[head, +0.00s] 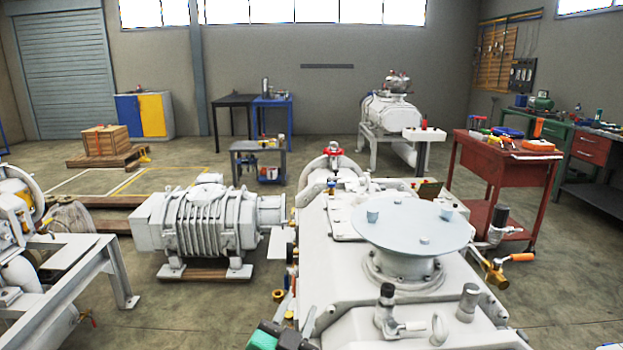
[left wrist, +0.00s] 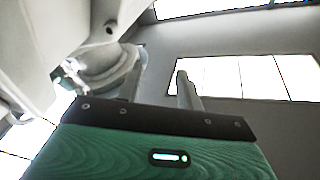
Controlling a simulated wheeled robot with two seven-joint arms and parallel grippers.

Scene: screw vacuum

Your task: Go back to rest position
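My left gripper (head: 306,322) shows only in part at the bottom edge of the head view, its green and black body beside the left side of the white vacuum machine (head: 345,268). In the left wrist view its two grey fingers (left wrist: 160,75) stand apart with nothing between them. The machine carries a round pale plate (head: 400,232) with several small bolts or caps on it. Whether the gripper touches the machine cannot be told.
A ribbed white pump unit (head: 200,232) stands left of the machine. A red tool cart (head: 490,168) stands at the right. A white metal frame (head: 70,270) is at the left. Open floor lies between the frame and the machine, and at the far right front.

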